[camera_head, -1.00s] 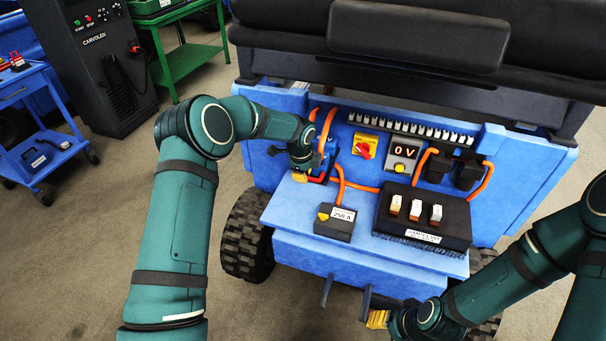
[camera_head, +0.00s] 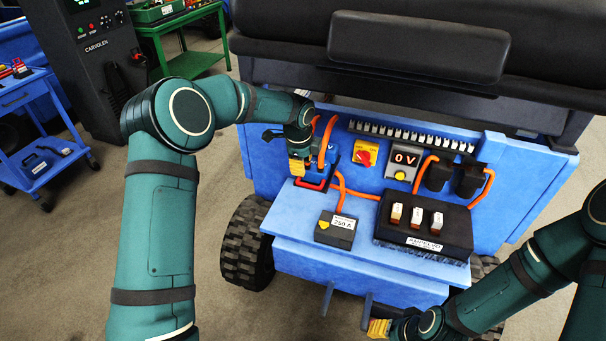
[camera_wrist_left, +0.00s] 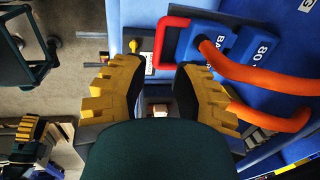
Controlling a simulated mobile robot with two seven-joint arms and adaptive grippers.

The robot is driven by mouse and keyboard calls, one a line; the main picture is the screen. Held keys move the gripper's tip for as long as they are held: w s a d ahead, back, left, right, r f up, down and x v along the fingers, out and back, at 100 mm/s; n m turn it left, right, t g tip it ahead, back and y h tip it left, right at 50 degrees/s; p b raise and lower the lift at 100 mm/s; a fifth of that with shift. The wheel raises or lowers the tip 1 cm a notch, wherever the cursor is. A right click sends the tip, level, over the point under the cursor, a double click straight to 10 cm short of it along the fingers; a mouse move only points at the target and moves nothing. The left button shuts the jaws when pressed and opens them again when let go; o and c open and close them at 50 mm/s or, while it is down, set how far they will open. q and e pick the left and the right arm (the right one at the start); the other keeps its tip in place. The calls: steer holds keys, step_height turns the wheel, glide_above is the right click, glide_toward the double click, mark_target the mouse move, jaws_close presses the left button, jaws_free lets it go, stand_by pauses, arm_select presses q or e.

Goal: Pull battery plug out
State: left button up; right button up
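The battery plug is a blue block (camera_wrist_left: 228,48) marked "80 V", with a red handle (camera_wrist_left: 172,38) and thick orange cables. In the head view its red handle (camera_head: 309,184) shows at the left end of the blue ledge, below my left gripper (camera_head: 298,167). In the left wrist view my left gripper (camera_wrist_left: 157,92) has its yellow fingers spread wide with nothing clearly held between them. The plug and handle lie beyond the fingertips, apparently apart from them. Whether the plug is seated cannot be told. My right gripper (camera_head: 380,328) is low by the vehicle's front, its opening unclear.
A box marked 250 A (camera_head: 336,229) and a black block (camera_head: 424,226) occupy the ledge. Orange cables cross near the plug.

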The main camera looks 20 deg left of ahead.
arm_select(q)
steer(key=shift+s+r, duration=0.25)
steer(key=shift+r, duration=0.95)
steer(key=s+d+f+n+h, duration=0.4)
steer(key=s+d+f+n, duration=0.45)
steer(key=s+f, duration=0.55)
steer(key=s+d+f+n, duration=0.1)
steer(key=s+f+n, duration=0.2)
steer(key=s+n, duration=0.3)
steer(key=s+d+f+n, duration=0.1)
steer(key=s+f+n, duration=0.3)
steer(key=s, duration=0.8)
steer(key=shift+d+n, duration=0.2)
steer(key=shift+n, duration=0.65)
steer(key=shift+f+g, duration=0.1)
steer(key=shift+g, duration=0.2)
